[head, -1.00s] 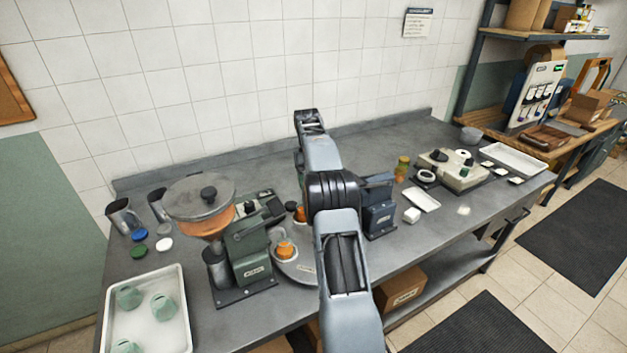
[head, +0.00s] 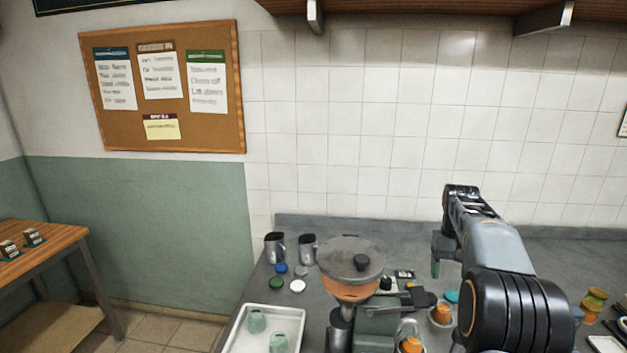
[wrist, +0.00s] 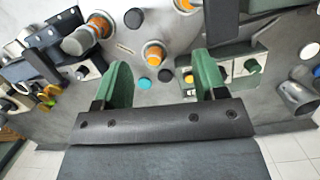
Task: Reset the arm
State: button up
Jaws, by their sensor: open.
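My gripper shows in the wrist view with two green fingers (wrist: 160,85) spread apart and nothing between them. Below and beyond the fingers, the wrist view shows an orange-filled jar (wrist: 153,54) and a teal lid (wrist: 144,83) on the grey surface. In the head view my arm reaches over the right part of the bench, and a green finger of my gripper (head: 436,268) shows left of the arm, above the bench. The other finger is hidden there.
A filling machine with an orange hopper (head: 350,290) stands left of my arm. A white tray (head: 240,335) with green jars, metal jugs (head: 274,247) and loose lids (head: 297,286) are further left. A shelf (head: 420,8) hangs above. A wooden table (head: 40,236) stands far left.

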jog(key=shift+n+t+h, duration=0.3)
jog(key=shift+n+t, duration=0.1)
jog(key=shift+t, duration=0.5)
jog(key=s+a+r, duration=0.1)
jog(key=a, duration=0.1)
jog(key=s+a+r, duration=0.1)
jog(key=s+a, duration=0.1)
jog(key=s+a+r, duration=0.1)
jog(key=a, duration=0.1)
jog(key=shift+s+a, duration=0.25)
jog(key=shift+a, duration=0.05)
jog(key=s+a+f+n+t, duration=0.1)
jog(key=s+a+f+t, duration=0.1)
jog(key=s+a, duration=0.3)
jog(key=s+a+f+n+t, duration=0.1)
jog(key=s+a+f+t, duration=0.2)
jog(key=s+a, duration=0.3)
jog(key=shift+s+a+f, duration=0.15)
jog(key=shift+s+f, duration=0.1)
jog(key=shift+s, duration=2.55)
